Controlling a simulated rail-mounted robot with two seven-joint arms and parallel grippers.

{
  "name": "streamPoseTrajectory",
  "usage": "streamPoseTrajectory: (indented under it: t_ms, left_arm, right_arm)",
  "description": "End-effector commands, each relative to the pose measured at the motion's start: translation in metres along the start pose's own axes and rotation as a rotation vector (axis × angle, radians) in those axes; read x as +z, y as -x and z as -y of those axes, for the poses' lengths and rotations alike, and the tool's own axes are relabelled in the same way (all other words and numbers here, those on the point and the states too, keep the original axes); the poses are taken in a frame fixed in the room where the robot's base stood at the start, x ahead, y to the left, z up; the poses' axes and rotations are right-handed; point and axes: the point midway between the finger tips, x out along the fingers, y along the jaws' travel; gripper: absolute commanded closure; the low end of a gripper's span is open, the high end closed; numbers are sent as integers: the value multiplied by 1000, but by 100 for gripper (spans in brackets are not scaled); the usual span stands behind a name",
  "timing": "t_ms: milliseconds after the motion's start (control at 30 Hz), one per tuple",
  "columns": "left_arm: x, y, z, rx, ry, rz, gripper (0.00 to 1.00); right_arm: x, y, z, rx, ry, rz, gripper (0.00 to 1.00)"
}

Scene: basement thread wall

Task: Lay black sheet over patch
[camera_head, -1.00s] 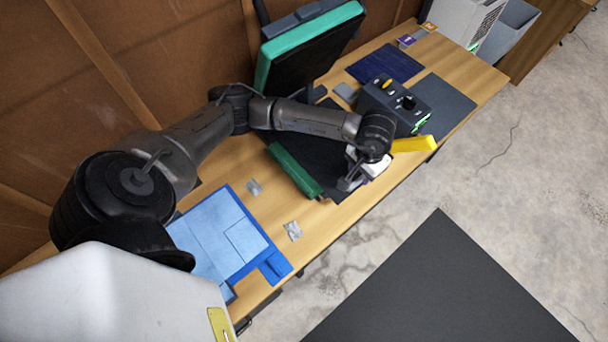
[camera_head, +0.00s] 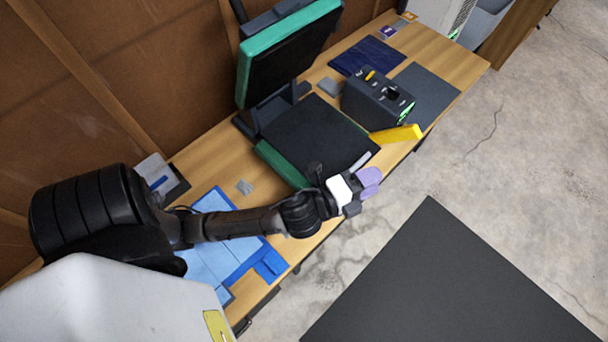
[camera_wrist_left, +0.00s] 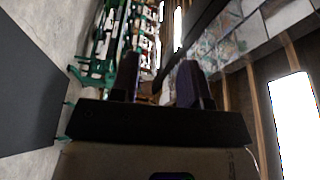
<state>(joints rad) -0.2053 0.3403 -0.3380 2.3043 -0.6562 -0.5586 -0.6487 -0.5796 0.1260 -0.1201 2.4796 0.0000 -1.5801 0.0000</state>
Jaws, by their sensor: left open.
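The press (camera_head: 257,80) stands open on the bench, with a teal-edged upper plate tilted up. Its lower bed carries a flat black surface (camera_head: 318,132); I cannot tell whether this is the black sheet or the bed's own pad. A dark grey flat sheet (camera_head: 432,92) lies on the bench farther right. I cannot make out a patch on the bed. My left gripper (camera_head: 369,182), with purple fingertips, is by the bench's front edge, near the bed's front corner. It is open, and the left wrist view shows its two fingers (camera_wrist_left: 158,88) apart with nothing seen between.
A grey control box (camera_head: 378,98) and a yellow block (camera_head: 396,134) stand right of the bed. A navy sheet (camera_head: 367,57) lies behind. Blue cloth (camera_head: 222,262) lies under my left arm. A large dark panel (camera_head: 440,280) fills the lower right.

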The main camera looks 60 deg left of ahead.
Motion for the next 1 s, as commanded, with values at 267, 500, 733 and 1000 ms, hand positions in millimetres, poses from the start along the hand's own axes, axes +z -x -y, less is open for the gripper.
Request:
streamPoseTrajectory:
  t_ms: [267,500,733,1000]
  left_arm:
    - [42,109,-111,602,801,567,58]
    - [32,191,-147,896,1100,898,58]
    - [26,214,-152,976,1167,997,58]
    - [26,214,-152,977,1167,997,58]
  right_arm:
    - [0,0,0,1,1,1,57]
    - [0,0,1,-2,-3,0,57]
    - [0,0,2,-6,-8,-1,57]
    - [0,0,3,-7,-9,-1,57]
